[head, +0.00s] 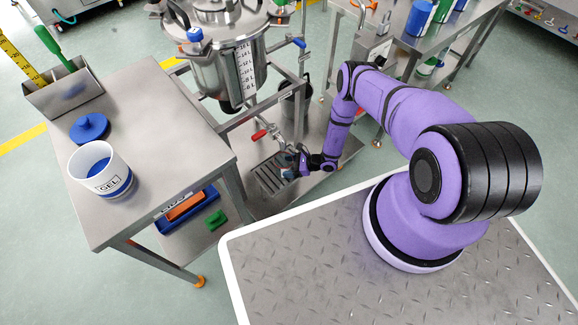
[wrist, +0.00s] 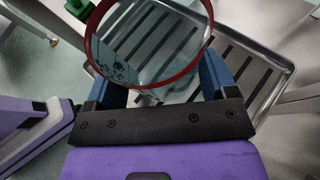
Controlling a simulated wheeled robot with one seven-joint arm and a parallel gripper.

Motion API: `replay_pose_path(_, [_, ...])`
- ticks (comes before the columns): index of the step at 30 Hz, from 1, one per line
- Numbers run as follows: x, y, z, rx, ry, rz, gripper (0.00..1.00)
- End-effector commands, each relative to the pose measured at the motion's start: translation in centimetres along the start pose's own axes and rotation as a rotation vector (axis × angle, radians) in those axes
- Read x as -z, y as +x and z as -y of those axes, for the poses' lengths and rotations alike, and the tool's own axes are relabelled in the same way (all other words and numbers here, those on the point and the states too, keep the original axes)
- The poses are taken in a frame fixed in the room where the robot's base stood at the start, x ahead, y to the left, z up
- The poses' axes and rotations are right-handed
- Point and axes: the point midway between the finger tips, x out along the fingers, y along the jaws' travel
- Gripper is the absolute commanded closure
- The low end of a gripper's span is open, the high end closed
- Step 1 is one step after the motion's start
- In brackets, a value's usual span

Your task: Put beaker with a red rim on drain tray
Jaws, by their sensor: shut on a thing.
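The beaker with a red rim (wrist: 88,48) is a clear vessel, seen from above in the wrist view between the two blue fingers of my gripper (wrist: 155,75). My gripper is shut on it. The drain tray (wrist: 272,72) is a slotted metal tray right below the beaker in the wrist view. In the head view my gripper (head: 290,172) is low over the right part of the drain tray (head: 268,182), and the beaker is mostly hidden by it. I cannot tell whether the beaker's base touches the tray.
A steel table (head: 150,120) at left holds a white GEL cup (head: 115,182), a blue lid (head: 89,127) and a metal holder (head: 62,92). A steel tank (head: 215,60) on a frame stands behind the tray. A green object (head: 215,220) lies on the table's lower shelf.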

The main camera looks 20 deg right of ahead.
Motion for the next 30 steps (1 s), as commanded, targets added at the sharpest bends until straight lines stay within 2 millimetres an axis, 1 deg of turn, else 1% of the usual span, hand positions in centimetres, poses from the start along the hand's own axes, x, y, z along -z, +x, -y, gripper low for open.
replay_pose_path(20, [0.92, 0.4, 0.01, 0.0, 0.0, 0.001, 0.45])
replay_pose_path(21, [0.92, 0.39, 0.01, 0.0, 0.0, 0.001, 0.17])
replay_pose_path(23, [0.92, 0.39, 0.01, 0.0, 0.0, 0.001, 0.03])
replay_pose_path(24, [0.92, 0.39, 0.02, 0.0, 0.0, 0.0, 0.0])
replay_pose_path(30, [0.93, 0.34, 0.03, 0.0, 0.0, 0.0, 0.0])
